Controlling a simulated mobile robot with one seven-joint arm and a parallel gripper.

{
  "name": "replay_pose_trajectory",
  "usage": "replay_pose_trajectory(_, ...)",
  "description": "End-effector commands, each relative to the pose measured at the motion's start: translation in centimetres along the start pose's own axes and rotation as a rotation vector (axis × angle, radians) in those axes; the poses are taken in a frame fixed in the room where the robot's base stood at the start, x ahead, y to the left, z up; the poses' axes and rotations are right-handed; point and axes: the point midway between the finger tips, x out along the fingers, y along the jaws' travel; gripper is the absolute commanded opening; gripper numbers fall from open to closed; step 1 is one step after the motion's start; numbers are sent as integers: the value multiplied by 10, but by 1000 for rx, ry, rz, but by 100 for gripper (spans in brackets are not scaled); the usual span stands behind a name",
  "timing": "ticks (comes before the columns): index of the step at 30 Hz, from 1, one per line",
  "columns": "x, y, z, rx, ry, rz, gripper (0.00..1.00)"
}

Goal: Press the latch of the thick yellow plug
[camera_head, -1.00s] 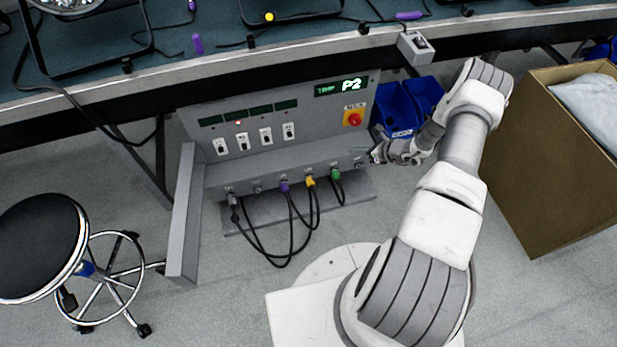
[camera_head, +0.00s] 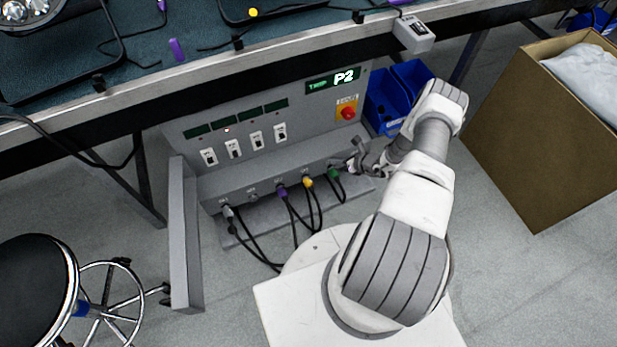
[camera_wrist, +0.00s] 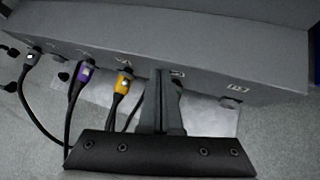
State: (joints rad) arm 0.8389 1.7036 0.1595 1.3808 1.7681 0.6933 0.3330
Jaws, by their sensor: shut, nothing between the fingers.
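The yellow plug (camera_head: 308,182) sits in the lower socket row of the grey panel, with a black cable hanging from it. In the wrist view the yellow plug (camera_wrist: 124,82) is left of my fingers, apart from them, with a small light mark on its face. My gripper (camera_head: 357,160) is at the right end of the socket row, near the green plug (camera_head: 334,173). In the wrist view my gripper (camera_wrist: 168,80) is shut and empty, its two fingers together below the socket ledge. The green plug is hidden there behind the fingers.
A purple plug (camera_head: 282,191) and a grey plug (camera_head: 227,211) sit further left. The panel (camera_head: 240,140) has several switches, a red knob (camera_head: 348,113) and a display reading P2. Blue bins (camera_head: 385,105) and a cardboard box (camera_head: 540,130) stand right; a stool (camera_head: 40,285) stands left.

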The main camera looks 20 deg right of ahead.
Motion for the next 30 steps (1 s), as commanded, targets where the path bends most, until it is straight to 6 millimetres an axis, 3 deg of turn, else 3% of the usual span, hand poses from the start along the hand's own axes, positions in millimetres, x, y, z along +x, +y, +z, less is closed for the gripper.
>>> replay_pose_trajectory(11,3,3,-2,0,0,1,0)
replay_pose_trajectory(30,57,41,-42,0,1,2,0)
